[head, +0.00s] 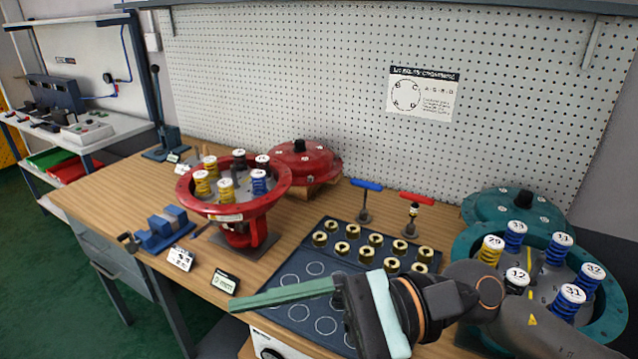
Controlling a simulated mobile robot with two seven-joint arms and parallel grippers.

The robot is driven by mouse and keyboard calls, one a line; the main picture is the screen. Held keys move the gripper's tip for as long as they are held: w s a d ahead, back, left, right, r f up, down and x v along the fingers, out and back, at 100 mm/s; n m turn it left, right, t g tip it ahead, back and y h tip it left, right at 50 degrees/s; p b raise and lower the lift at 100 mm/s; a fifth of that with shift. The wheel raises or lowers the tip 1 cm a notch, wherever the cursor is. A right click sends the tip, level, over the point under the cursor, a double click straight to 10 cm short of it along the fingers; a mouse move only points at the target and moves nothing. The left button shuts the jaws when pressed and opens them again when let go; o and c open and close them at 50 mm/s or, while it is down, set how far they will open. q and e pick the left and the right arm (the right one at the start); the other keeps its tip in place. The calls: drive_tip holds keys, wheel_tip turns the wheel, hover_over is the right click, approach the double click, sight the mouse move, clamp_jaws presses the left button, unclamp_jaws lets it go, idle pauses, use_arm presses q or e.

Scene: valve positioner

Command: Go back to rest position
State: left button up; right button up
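My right gripper (283,295) reaches in from the right over the front of the table, its long green finger pointing left. The finger is seen from the side above the dark mat's lower part, and nothing shows held at its tip. The lower part of the gripper body is cut off by the frame, so its opening is unclear. My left gripper is not in view. A red actuator housing (198,190) holds several yellow, blue and dark springs. A teal housing (463,250) at the right holds several numbered springs, partly behind my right arm.
A dark mat (300,268) carries several brass-topped parts. Red (306,160) and teal (515,205) covers lie behind the housings. Blue- and red-handled tools (365,198) stand at the back. A blue vise (165,228) and small label signs (180,258) are at the left.

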drive_tip(key=w+d+r+m+t+y, duration=0.25)
drive_tip(key=w+m+t, duration=0.25)
drive_tip(key=m+t, duration=0.55)
drive_tip(key=w+d+r+m+t+y, duration=0.1)
drive_tip(key=w+d+r+m+t, duration=0.45)
drive_tip(key=m, duration=0.85)
drive_tip(key=w+d+f+m+t+h, duration=0.3)
drive_tip(key=w+d+f+m+h, duration=0.15)
drive_tip(key=f+m+h, duration=0.6)
drive_tip(key=w+d+f+m+t+h, duration=0.35)
drive_tip(key=d+f+m+h, duration=0.3)
drive_tip(key=m, duration=0.65)
drive_tip(key=s+d+f+m+g+h, duration=0.2)
drive_tip(key=s+f+m, duration=0.1)
drive_tip(key=f, duration=0.3)
drive_tip(key=s+d+f+m+g+h, duration=0.1)
drive_tip(key=s+d+f+m+g, duration=0.15)
drive_tip(key=f, duration=0.35)
drive_tip(key=s+d+f+m+g, duration=0.1)
drive_tip(key=s+f+m+g, duration=0.35)
drive_tip(key=s+f, duration=0.35)
drive_tip(key=s+d+f+m+g, duration=0.1)
drive_tip(key=s+f+m+g, duration=0.2)
drive_tip(key=s+f+g, duration=0.5)
drive_tip(key=w+a+f+t+y+p, duration=0.1)
drive_tip(key=w+a+f+t+p, duration=0.1)
drive_tip(key=a+f+t, duration=0.2)
drive_tip(key=shift+w+f+n+t, duration=0.3)
drive_tip(key=shift+f+t, duration=1.05)
drive_tip(key=shift+t, duration=0.7)
